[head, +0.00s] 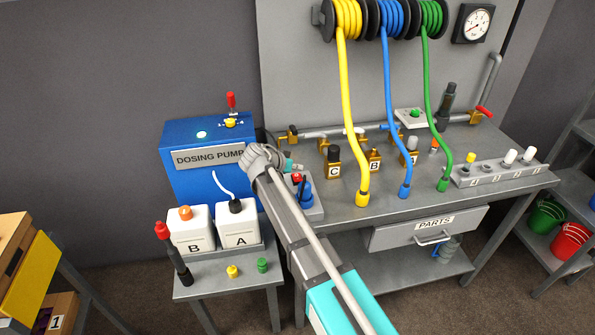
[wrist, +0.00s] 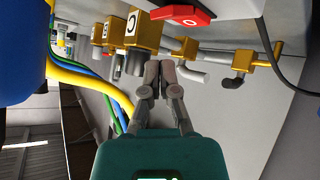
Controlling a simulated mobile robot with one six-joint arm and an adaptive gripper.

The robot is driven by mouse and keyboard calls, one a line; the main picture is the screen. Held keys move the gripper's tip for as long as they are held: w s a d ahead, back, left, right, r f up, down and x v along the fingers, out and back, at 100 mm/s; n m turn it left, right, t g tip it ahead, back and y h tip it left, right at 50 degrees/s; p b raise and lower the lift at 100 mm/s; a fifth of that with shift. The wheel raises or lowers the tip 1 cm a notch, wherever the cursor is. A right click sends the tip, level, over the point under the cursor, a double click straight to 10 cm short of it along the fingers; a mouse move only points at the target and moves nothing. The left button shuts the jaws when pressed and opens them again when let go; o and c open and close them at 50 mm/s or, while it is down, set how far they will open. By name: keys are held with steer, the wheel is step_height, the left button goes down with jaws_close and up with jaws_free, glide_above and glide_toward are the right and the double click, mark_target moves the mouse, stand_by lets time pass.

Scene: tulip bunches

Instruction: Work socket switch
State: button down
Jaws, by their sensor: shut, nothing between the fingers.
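The socket unit (head: 310,203) is a grey base with blue parts and a red switch (head: 297,178), on the left end of the workbench. In the wrist view the red switch (wrist: 185,14) shows at the top on a pale surface, just beyond my fingertips and apart from them in the picture. Its on or off position cannot be told. My gripper (wrist: 158,72) is shut and empty, its fingertips together.
The dosing pump (head: 205,180) stands left of my arm, with canisters B (head: 191,230) and A (head: 238,225) in front. A large blue shape (wrist: 20,60) fills the wrist view's left edge.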

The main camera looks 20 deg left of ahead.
mark_target(297, 181)
steer(key=shift+s+d+r+p, duration=0.15)
steer(key=shift+s+r+p, duration=0.1)
steer(key=shift+r+p, duration=0.45)
steer(key=shift+s+d+r+p, duration=0.15)
steer(key=shift+s+r+p, duration=0.1)
steer(key=shift+r+p, duration=0.4)
steer(key=s+d+f+g+y, duration=0.1)
steer(key=s+d+f+g, duration=0.15)
steer(key=d, duration=0.85)
steer(key=s+d+f+n+g, duration=0.1)
steer(key=s+d+f+g, duration=0.15)
steer(key=d, duration=0.95)
steer(key=s+d+f+g+y, duration=0.1)
steer(key=s+d+f+g, duration=0.15)
steer(key=d, duration=0.85)
steer(key=s+d+n+g+y, duration=0.1)
steer(key=s+d+g+y, duration=0.1)
steer(key=s+d, duration=0.6)
steer(key=shift+s+d+y, duration=0.15)
steer(key=shift+d+y, duration=0.45)
steer(key=shift+d, duration=0.15)
steer(key=shift+a, duration=0.15)
